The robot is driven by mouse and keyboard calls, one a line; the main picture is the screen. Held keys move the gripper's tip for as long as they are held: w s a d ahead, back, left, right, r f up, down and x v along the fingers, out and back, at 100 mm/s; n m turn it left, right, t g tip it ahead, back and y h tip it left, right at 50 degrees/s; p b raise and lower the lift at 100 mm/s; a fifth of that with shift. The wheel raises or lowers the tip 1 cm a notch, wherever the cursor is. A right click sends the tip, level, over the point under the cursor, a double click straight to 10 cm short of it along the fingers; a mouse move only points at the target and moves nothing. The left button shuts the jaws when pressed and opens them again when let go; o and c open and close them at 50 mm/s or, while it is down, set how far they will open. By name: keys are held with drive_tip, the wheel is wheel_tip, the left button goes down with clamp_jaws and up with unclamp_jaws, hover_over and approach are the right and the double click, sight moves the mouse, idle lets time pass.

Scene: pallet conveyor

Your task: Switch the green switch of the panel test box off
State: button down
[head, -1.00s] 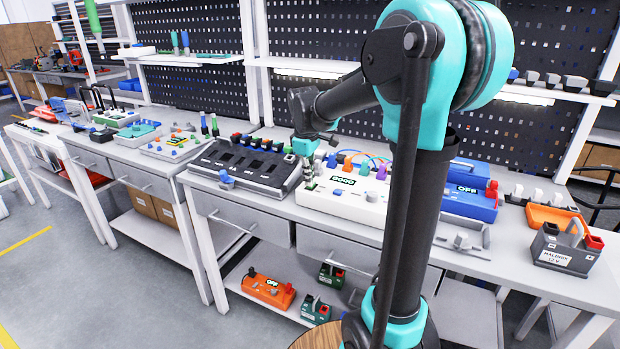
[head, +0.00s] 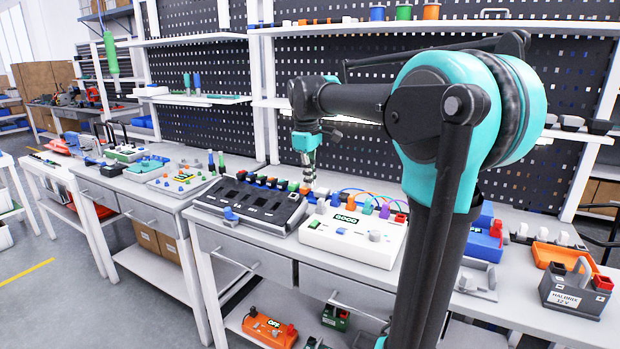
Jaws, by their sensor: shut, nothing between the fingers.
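The likely panel test box is a white box (head: 350,248) on the bench, with a small lit display (head: 346,218) that seems to read GOOD. A small green switch (head: 314,224) sits at its left end; its position is too small to tell. Coloured plugs with cables line its back edge, and grey knobs sit on top. My gripper (head: 308,186) is shut and empty, pointing down above the back left of the box. It appears apart from the green switch, beyond it in the picture.
A black box with several slots (head: 250,205) stands close on the left. A blue box (head: 482,243) is on the right, partly behind my arm. A grey battery-like box (head: 572,290) and an orange tray (head: 560,256) lie further right. An orange box (head: 268,328) sits on the lower shelf.

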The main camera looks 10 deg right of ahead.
sight(316, 221)
drive_tip(key=shift+r, duration=0.4)
drive_tip(key=shift+w+d+r, duration=0.2)
drive_tip(key=shift+w+d, duration=0.2)
drive_tip(key=shift+d, duration=0.05)
drive_tip(key=f, duration=0.4)
drive_tip(key=w+f, duration=0.1)
drive_tip(key=f, duration=0.4)
drive_tip(key=d+f, duration=0.1)
drive_tip(key=f, duration=0.4)
drive_tip(key=shift+w, duration=0.2)
